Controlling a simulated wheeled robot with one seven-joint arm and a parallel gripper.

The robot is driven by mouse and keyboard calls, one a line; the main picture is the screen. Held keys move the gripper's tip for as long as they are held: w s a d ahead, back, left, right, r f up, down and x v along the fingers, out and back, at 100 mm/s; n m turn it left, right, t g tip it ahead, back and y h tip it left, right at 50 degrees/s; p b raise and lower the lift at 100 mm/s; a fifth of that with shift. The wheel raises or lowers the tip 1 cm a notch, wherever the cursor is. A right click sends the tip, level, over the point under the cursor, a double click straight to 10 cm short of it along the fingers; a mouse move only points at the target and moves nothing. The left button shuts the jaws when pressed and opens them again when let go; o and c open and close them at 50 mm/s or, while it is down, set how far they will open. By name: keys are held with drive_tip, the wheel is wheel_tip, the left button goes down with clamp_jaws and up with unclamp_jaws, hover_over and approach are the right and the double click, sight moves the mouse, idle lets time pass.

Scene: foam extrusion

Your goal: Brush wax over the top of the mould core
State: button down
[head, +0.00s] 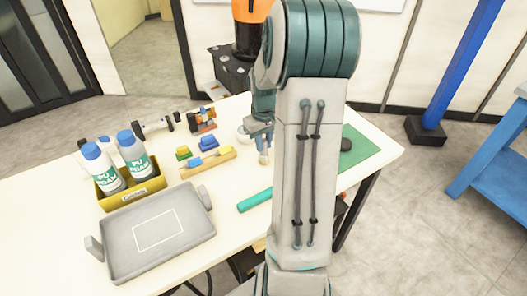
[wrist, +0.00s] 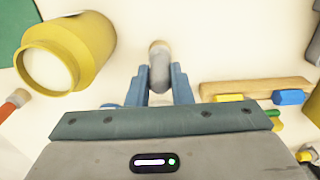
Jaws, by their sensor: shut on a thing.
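My gripper (wrist: 159,82) is shut on a brush, its blue fingers on either side of the grey handle (wrist: 159,72). The tan bristle end points away from the wrist. In the head view my gripper (head: 262,134) is above the table, with the brush (head: 264,157) pointing down. An open yellowish pot with pale contents (wrist: 50,68) stands left of the brush in the wrist view. A teal bar (head: 255,200) lies on the table, partly hidden behind my arm. I cannot tell for sure which thing is the mould core.
A wooden holder (head: 210,164) with blue and yellow pieces lies left of the brush. A grey tray (head: 190,245) is at the front left. A green mat (head: 366,150) is at the right.

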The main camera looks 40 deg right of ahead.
drive_tip(key=shift+r+p, duration=1.9)
drive_tip(key=shift+r, duration=0.85)
drive_tip(key=shift+f, duration=0.1)
